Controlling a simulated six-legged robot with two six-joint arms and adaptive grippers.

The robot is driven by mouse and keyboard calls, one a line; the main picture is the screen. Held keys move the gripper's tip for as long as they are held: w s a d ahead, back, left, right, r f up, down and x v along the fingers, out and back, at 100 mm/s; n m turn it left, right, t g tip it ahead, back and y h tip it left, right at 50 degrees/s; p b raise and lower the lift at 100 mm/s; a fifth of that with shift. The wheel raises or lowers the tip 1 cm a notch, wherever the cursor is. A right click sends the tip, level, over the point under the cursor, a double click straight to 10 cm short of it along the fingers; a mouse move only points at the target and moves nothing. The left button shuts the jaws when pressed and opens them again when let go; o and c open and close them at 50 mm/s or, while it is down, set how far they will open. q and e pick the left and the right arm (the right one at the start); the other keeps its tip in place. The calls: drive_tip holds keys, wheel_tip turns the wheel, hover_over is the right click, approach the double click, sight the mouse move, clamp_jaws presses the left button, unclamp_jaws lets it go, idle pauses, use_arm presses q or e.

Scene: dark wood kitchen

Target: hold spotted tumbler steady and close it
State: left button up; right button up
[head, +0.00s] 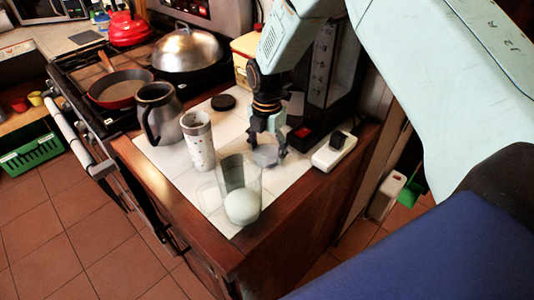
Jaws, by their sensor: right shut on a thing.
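The spotted tumbler (199,143), white with dark spots, stands upright on the white tiled counter top. Its top looks open and dark inside. A round black lid (223,102) lies flat on the tiles behind and right of it. My right gripper (267,148) points down over the counter, to the right of the tumbler and apart from it. It is shut on a small grey faceted object (265,155) low over the tiles; whether that touches the tiles I cannot tell. My left gripper is not in view.
A clear glass (238,172) with a white ball in it stands in front of the tumbler. A grey metal pitcher (158,113) stands at its left. A black appliance (322,85) and a white power strip (334,150) are at the right. The stove (85,80) is behind left.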

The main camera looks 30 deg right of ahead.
sight(267, 153)
drive_tip(key=shift+r, duration=0.1)
wheel_tip(267, 153, up, 10)
idle(0.4)
